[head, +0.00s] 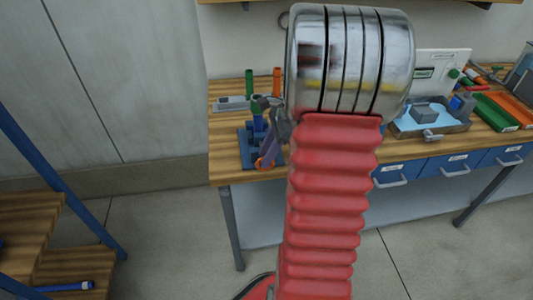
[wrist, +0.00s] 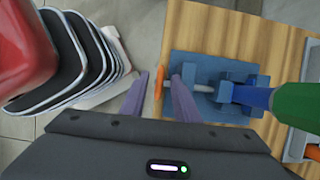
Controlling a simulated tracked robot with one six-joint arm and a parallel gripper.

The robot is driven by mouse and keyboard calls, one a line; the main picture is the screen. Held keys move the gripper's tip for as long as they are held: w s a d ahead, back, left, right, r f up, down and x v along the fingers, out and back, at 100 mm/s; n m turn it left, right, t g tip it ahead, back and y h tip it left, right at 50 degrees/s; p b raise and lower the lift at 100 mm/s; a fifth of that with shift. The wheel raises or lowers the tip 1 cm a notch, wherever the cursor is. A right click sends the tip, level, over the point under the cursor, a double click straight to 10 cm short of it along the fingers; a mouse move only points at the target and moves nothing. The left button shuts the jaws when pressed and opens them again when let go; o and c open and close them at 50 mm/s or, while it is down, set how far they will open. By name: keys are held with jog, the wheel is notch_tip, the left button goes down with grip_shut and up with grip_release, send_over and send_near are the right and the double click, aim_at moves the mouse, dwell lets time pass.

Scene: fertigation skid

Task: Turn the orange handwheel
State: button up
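The orange handwheel (wrist: 159,84) shows nearly edge-on in the wrist view. Its grey stem (wrist: 206,88) runs right into a blue valve fixture (wrist: 225,78) on a blue base plate. My gripper (wrist: 160,76) is open, with one purple finger left of the wheel and the other right of it, over the stem side. Gaps show on both sides of the wheel; I cannot tell the height between fingers and wheel. In the head view, the handwheel (head: 264,163) shows low at the bench's front edge, partly hidden by a purple finger (head: 271,147).
A blue upright with a green top (wrist: 296,105) stands close on the fixture's right. The wooden bench (head: 224,172) also holds a tray (head: 440,132) and green and orange bars to the right. Blue drawers (head: 453,166) hang below. Wooden shelving (head: 30,222) stands at left; open floor lies between.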

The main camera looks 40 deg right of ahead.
jog(key=shift+c, duration=0.4)
grip_shut()
